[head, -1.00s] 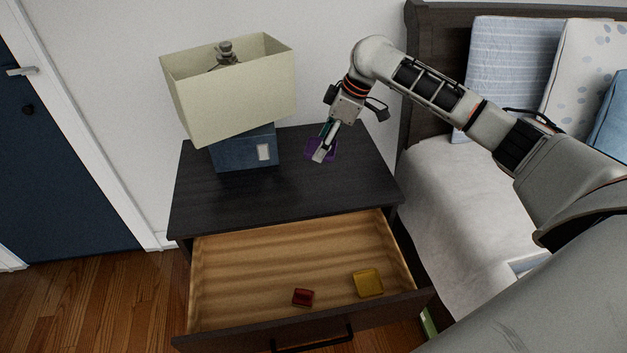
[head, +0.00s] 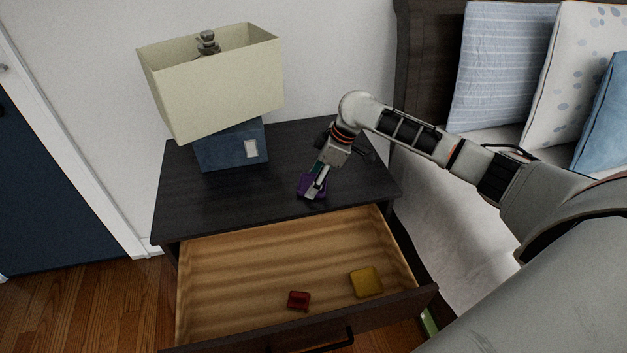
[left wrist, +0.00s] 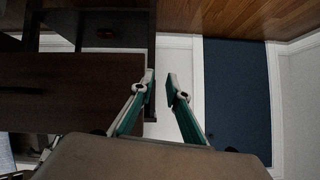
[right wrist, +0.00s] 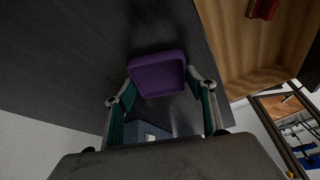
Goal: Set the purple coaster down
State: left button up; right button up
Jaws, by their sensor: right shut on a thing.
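The purple coaster (head: 312,187) is a small square piece at the front part of the dark nightstand top (head: 225,199), near the edge above the open drawer. My right gripper (head: 316,190) is shut on it. In the right wrist view the purple coaster (right wrist: 158,73) sits between the fingertips of my right gripper (right wrist: 162,88). I cannot tell whether the coaster touches the top. My left gripper (left wrist: 161,87) is out of the head view; its wrist view shows it open and empty.
The open drawer (head: 225,268) below holds a red block (head: 299,300) and a yellow square piece (head: 366,282). A lamp with a cream shade (head: 212,82) and blue base (head: 231,147) stands at the back left of the nightstand. A bed with pillows (head: 505,65) is at right.

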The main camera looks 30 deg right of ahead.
jog(key=shift+r, duration=0.1)
pick_arm(q)
jog(key=shift+w+r, duration=0.25)
jog(key=shift+r, duration=0.1)
pick_arm(e)
jog(key=o, duration=0.9)
jog(key=shift+o, duration=1.1)
pick_arm(q)
jog(key=shift+s+f, duration=0.25)
jog(key=shift+s, duration=0.1)
jog(key=shift+s+d+f, duration=0.1)
jog(key=shift+s+f, duration=0.05)
pick_arm(e)
jog(key=p+v, duration=0.2)
jog(key=v, duration=0.3)
jog(key=shift+d+r, duration=0.1)
jog(key=shift+r, duration=0.35)
pick_arm(q)
jog(key=shift+d+r+p, duration=0.2)
jog(key=shift+r+p, duration=0.25)
jog(key=shift+r, duration=0.2)
jog(key=shift+d+r+p, duration=0.15)
jog(key=shift+r+p, duration=0.25)
jog(key=shift+r, duration=0.2)
pick_arm(e)
jog(key=v, duration=0.6)
pick_arm(q)
jog(key=shift+r, duration=0.1)
pick_arm(e)
jog(key=shift+s, duration=0.15)
